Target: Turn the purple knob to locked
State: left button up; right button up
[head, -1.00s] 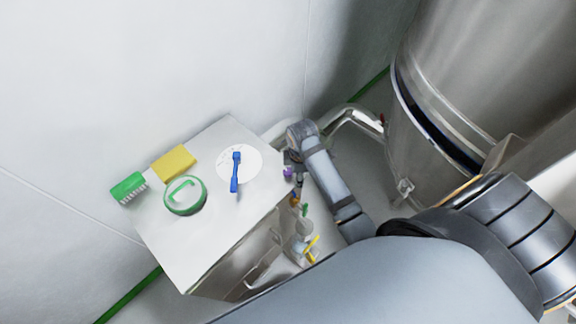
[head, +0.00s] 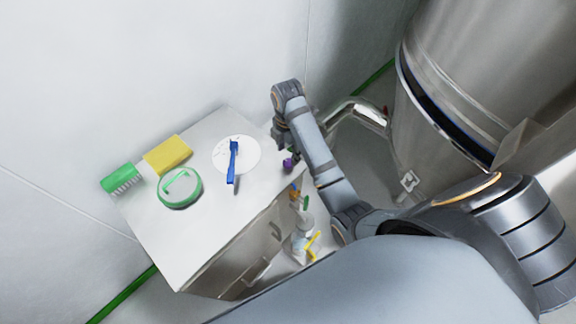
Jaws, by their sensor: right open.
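The purple knob (head: 288,164) shows as a small purple shape at the right side of the steel cabinet (head: 205,225), partly hidden by my right arm. My right gripper (head: 284,150) is at the end of that arm, right by the knob and pointing down toward it. Its fingers are small and dark here, and I cannot tell whether they touch the knob. It is open. The knob's pointer and the locked mark cannot be made out. My left gripper is not in view.
On the cabinet top are a white disc with a blue handle (head: 233,160), a yellow sponge (head: 168,155), a green brush (head: 121,178) and a green-rimmed round lid (head: 180,188). Coloured valve parts (head: 303,238) are on the cabinet's right side. A large steel vessel (head: 465,80) stands at right.

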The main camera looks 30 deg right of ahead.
aim_at(288, 162)
notch_tip(288, 162, down, 4)
jog(key=shift+f+b, duration=0.25)
jog(key=shift+b, duration=0.75)
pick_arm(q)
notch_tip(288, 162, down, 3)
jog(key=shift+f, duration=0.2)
